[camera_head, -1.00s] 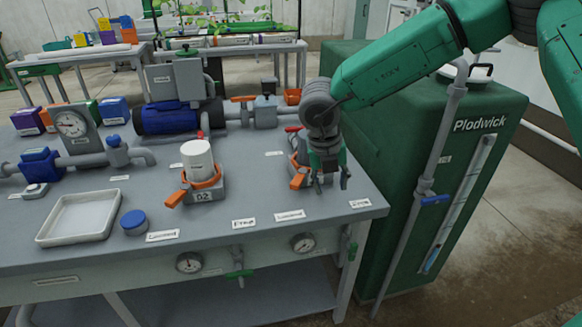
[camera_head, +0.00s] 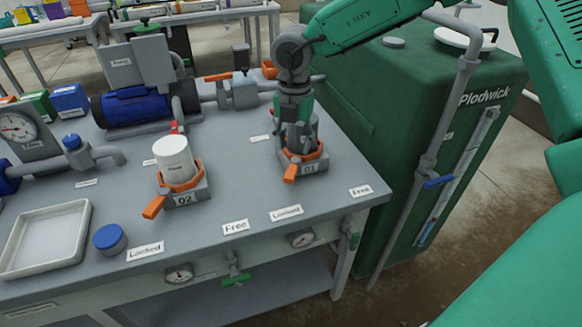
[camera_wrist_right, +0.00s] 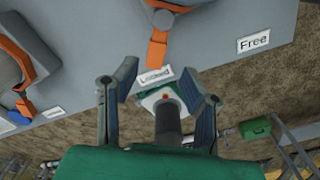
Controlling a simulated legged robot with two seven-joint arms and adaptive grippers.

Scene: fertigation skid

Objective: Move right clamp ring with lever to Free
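The right clamp ring (camera_head: 314,150) is an orange band on the grey base marked 01. Its orange lever (camera_head: 290,174) points to the front, toward the "Locked" label (camera_head: 286,213). The "Free" label (camera_head: 360,191) lies to the right, near the bench corner. My right gripper (camera_head: 297,135) is above the ring and partly hides it in the head view. In the right wrist view its two fingers (camera_wrist_right: 157,92) are apart with no object gripped. The lever (camera_wrist_right: 157,48) shows there beyond the fingertips, apart from them. My left gripper is not in view.
Left of it stands another clamp (camera_head: 182,183) marked 02, with a white canister (camera_head: 174,157) and its own lever. A blue cap (camera_head: 109,238) and a white tray (camera_head: 47,240) lie further left. A green tank (camera_head: 430,100) stands close on the right.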

